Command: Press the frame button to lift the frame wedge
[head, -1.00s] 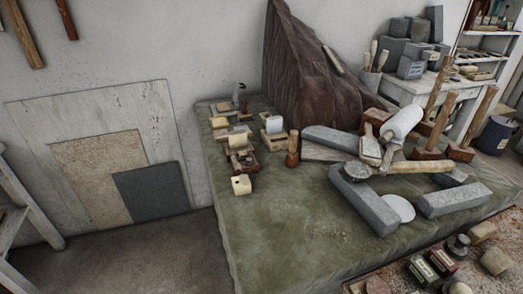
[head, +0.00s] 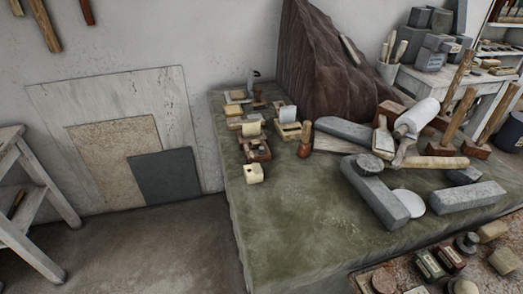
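I cannot clearly pick out the frame button or the frame wedge. Several small wooden and cream pieces stand at the back left of the green-covered table (head: 300,235), too small to tell apart. Among them are a cream block with a dark hole (head: 254,173) at the front, a brown wooden piece with a cream top (head: 254,147) behind it, and a wooden piece with an upright pale plate (head: 288,122). Neither of my grippers is in view.
Brown cloth (head: 325,70) drapes behind. The table's front left is clear, with open floor (head: 150,250) beside it.

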